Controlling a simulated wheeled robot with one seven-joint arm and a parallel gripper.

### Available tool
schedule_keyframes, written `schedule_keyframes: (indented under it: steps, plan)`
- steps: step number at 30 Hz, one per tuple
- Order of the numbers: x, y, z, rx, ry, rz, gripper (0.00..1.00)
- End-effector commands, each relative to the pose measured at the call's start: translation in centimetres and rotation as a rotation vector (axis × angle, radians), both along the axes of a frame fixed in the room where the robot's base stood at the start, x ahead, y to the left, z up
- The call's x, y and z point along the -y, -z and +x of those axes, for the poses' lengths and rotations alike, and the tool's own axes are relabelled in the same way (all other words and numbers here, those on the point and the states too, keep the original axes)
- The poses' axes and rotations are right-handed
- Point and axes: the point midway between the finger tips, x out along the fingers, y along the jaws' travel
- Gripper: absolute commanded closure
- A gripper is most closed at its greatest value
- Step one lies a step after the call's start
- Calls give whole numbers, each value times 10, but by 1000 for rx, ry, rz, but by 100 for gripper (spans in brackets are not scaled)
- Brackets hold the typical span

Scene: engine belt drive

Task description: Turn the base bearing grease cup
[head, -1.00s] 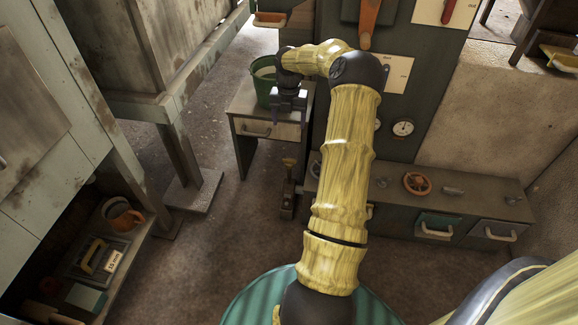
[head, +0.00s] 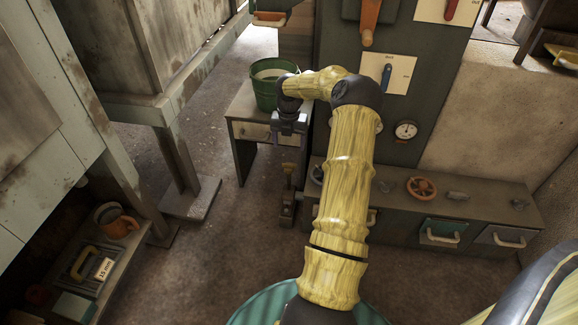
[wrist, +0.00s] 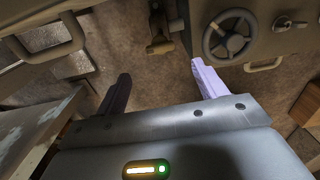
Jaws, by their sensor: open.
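A small upright brass-topped fitting (head: 288,172), which looks like the base bearing grease cup, stands low at the left end of the long low cabinet. In the wrist view the brass-coloured fitting (wrist: 158,42) is at the top centre, beyond the fingertips. My gripper (head: 289,143) hangs above the fitting in the head view, pointing down. In the wrist view my gripper (wrist: 160,74) has its two fingers wide apart with nothing between them. The fitting is clear of the fingers.
A small table (head: 243,134) with a green bucket (head: 267,94) stands behind my gripper. The low cabinet (head: 395,197) carries an orange handwheel (head: 421,188); a grey handwheel (wrist: 229,36) is right of the fitting in the wrist view.

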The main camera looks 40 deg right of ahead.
Motion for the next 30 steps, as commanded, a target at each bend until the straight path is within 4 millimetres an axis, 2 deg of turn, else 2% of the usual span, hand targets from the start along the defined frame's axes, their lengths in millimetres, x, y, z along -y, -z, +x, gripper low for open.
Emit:
schedule_keyframes:
  steps: [1,3,15,19,27,28,30]
  plan:
    - [0,15,0,-1,0,1,29]
    - [1,26,0,0,0,0,29]
    - [1,84,-1,0,0,0,29]
    - [1,90,-1,1,1,-1,29]
    - [1,90,-1,1,1,-1,29]
    - [1,90,-1,1,1,-1,31]
    - [1,90,-1,1,1,-1,45]
